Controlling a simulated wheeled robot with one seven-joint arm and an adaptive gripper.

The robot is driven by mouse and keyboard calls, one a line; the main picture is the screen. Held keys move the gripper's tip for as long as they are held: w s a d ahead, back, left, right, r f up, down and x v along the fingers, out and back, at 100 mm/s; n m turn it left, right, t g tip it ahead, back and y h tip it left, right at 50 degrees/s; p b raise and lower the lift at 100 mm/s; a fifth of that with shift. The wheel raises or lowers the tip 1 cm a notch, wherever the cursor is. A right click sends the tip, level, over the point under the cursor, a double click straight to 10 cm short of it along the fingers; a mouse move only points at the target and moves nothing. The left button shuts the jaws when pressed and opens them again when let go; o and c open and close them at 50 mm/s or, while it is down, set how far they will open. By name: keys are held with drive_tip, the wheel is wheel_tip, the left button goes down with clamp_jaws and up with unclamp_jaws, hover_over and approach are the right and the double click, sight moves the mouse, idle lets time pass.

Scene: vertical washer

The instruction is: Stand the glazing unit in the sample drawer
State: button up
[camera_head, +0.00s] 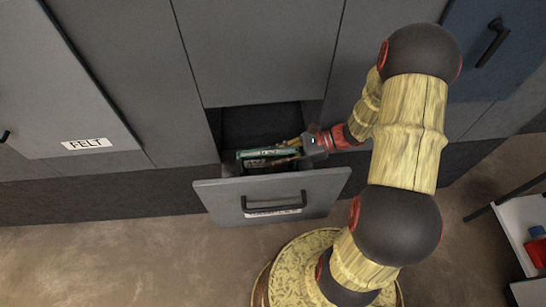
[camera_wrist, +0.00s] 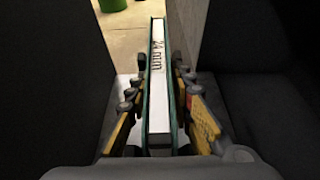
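The glazing unit (camera_head: 256,154) is a slim slab with green edges. In the head view it is inside the open sample drawer (camera_head: 325,187), close behind the drawer front. In the wrist view the glazing unit (camera_wrist: 158,85) shows a white edge marked "24 mm" and runs lengthwise between the fingers. My gripper (camera_head: 285,150) reaches into the drawer from the right. In the wrist view the finger pads of my gripper (camera_wrist: 159,66) lie close against both sides of the unit. Its lower edge and any contact with the drawer floor are hidden.
Grey cabinet fronts surround the drawer, one labelled "FELT" (camera_head: 87,144) at the left. A blue door (camera_head: 500,50) is at the upper right. A shelf rack with a red item (camera_head: 537,250) stands at the right edge. Floor in front is clear at the left.

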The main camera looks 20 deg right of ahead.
drive_tip(key=o, duration=0.3)
drive_tip(key=shift+f, duration=0.1)
drive_tip(key=shift+o, duration=0.2)
drive_tip(key=v, duration=1.2)
drive_tip(key=shift+d, duration=0.1)
